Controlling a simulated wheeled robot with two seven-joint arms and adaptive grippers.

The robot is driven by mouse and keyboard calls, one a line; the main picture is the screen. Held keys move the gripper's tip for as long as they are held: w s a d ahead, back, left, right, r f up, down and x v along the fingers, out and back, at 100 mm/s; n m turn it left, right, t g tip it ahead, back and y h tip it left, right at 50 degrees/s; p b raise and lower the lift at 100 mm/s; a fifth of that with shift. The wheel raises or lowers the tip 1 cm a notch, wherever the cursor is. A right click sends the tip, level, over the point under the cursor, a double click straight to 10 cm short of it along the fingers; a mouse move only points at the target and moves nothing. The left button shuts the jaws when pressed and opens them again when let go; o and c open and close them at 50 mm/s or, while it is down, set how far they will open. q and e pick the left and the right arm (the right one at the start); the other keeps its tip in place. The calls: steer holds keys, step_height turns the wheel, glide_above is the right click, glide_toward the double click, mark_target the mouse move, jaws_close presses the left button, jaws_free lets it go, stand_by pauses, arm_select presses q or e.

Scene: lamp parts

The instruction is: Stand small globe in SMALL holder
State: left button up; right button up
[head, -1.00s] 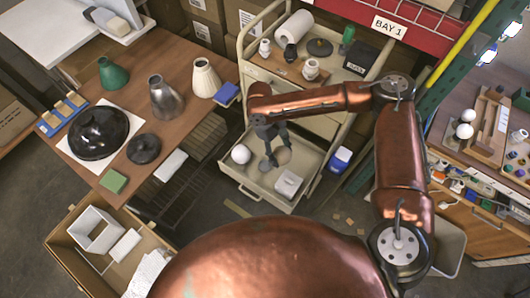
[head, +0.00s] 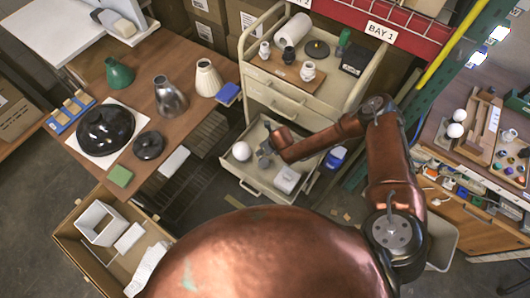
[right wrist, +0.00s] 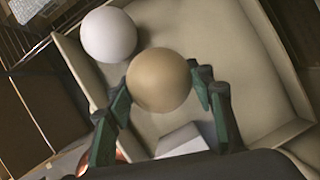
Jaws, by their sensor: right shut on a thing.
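In the right wrist view a tan globe (right wrist: 159,80) sits between the fingers of my right gripper (right wrist: 162,88), which is shut on it. In the head view my right gripper (head: 266,152) is down in the open cart drawer, right beside the white globe (head: 241,151); the held globe is largely hidden there. Size labels are unreadable. My left gripper is out of view.
The drawer (head: 262,187) also holds a white box (head: 287,179). The cart top carries a white roll (head: 292,29), a green bottle and a black box (head: 355,59). Two white globes (head: 457,122) sit on the right bench. The left table holds lamp shades and bases.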

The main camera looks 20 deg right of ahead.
steer(key=n, duration=0.1)
steer(key=n+y, duration=0.1)
steer(key=n, duration=0.1)
steer(key=shift+s+a+f+n+g, duration=0.2)
steer(key=shift+s+f+n+g, duration=0.05)
steer(key=shift+f+n+g, duration=0.15)
steer(key=shift+s+a+f+n+y, duration=0.2)
steer(key=shift+n+y, duration=0.3)
steer(key=shift+n, duration=0.5)
steer(key=shift+s+f+n+g, duration=0.15)
steer(key=shift+n+g, duration=0.15)
steer(key=shift+g, duration=0.1)
steer(key=shift+f, duration=0.15)
steer(key=shift+f+b, duration=0.4)
steer(key=shift+f, duration=0.15)
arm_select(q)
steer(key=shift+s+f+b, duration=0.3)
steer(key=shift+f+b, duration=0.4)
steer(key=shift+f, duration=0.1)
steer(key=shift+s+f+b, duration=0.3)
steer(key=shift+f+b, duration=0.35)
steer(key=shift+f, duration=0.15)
arm_select(e)
steer(key=shift+f, duration=1.75)
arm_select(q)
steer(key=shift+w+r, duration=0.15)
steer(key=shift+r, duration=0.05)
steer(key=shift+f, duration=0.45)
arm_select(e)
steer(key=shift+f, duration=1.1)
